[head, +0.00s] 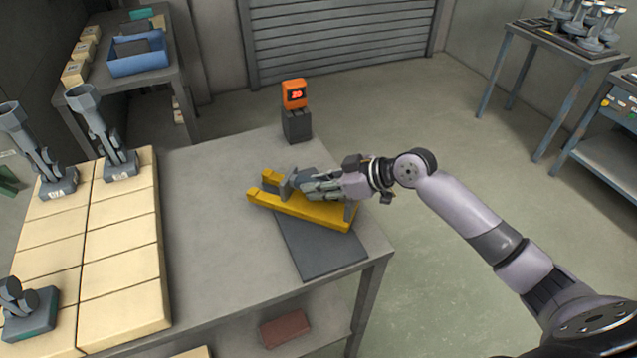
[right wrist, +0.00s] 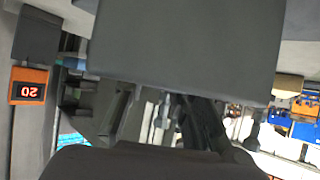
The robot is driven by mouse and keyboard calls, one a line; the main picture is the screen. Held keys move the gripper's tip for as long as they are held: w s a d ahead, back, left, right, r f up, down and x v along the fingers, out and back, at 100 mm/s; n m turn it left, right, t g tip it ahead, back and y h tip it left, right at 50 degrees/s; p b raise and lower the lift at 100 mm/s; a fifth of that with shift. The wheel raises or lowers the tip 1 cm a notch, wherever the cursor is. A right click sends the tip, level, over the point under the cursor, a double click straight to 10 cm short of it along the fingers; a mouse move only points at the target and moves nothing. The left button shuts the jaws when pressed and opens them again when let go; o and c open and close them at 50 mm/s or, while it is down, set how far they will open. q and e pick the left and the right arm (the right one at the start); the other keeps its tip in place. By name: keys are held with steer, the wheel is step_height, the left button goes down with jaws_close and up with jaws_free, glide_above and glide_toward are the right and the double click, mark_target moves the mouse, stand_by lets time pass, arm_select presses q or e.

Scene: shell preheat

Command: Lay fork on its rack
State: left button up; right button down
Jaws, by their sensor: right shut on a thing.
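The yellow fork (head: 300,212) has two long prongs that reach to the left in the head view. It is over the table, partly over a dark grey mat (head: 318,248). My right gripper (head: 292,187) reaches in from the right above the fork and is shut on a grey block-like grip at it. In the right wrist view a large dark grey block (right wrist: 185,45) fills the middle, close to the camera. The gripper hides part of the fork, and I cannot tell whether the fork touches the mat. No separate rack is clear. My left gripper is not in view.
An orange display (head: 294,94) reading 20 stands on a dark block behind the fork. Pale boxes (head: 120,240) with grey stands fill the table's left. The table middle (head: 210,230) is clear. A blue bin (head: 138,55) sits on the back table.

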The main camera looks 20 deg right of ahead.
steer(key=shift+f, duration=0.15)
steer(key=c, duration=1.7)
jaws_free()
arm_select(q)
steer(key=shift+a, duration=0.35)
arm_select(e)
steer(key=o, duration=0.4)
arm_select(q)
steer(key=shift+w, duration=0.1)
arm_select(e)
steer(key=shift+r, duration=0.3)
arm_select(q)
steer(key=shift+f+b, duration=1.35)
arm_select(e)
steer(key=shift+v, duration=5.95)
steer(key=shift+f, duration=0.1)
